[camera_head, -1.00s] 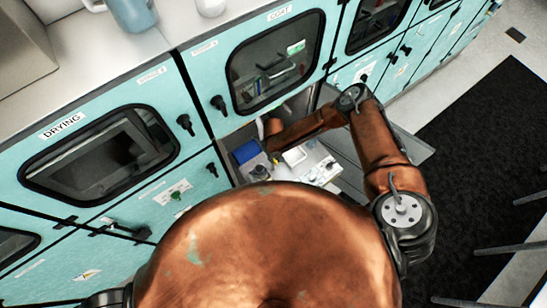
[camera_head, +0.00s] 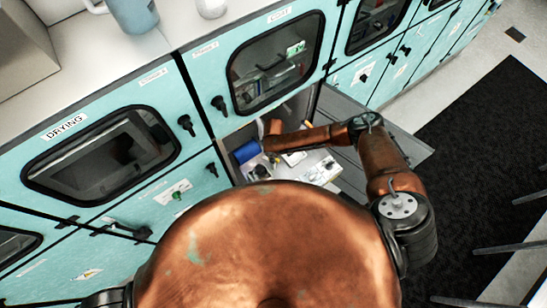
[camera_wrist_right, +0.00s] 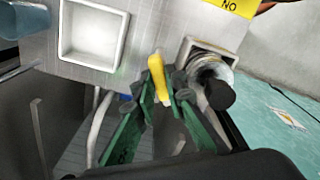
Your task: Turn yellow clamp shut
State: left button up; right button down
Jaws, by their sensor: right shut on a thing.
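The yellow clamp (camera_wrist_right: 158,78) shows in the right wrist view as a narrow upright yellow piece. The green fingers of my right gripper (camera_wrist_right: 160,98) are closed around its lower part. In the head view my right gripper (camera_head: 268,146) reaches into the open bay under the coat window, and the clamp cannot be made out there. My left gripper is not in view.
A white square tray (camera_wrist_right: 93,36) lies left of the clamp, and a round metal fitting with a black knob (camera_wrist_right: 216,92) stands close on the right. A blue object (camera_head: 247,151) is in the bay. Teal cabinet doors (camera_head: 160,190) flank the opening.

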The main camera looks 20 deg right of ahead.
jog(key=n, duration=0.5)
jog(key=shift+b, duration=0.3)
jog(key=n+b, duration=0.1)
jog(key=n, duration=0.5)
jog(key=shift+n, duration=0.3)
jog(key=c, duration=2)
grip_release()
jog(key=shift+o, duration=0.2)
jog(key=shift+r, duration=0.1)
notch_tip(320, 180, up, 12)
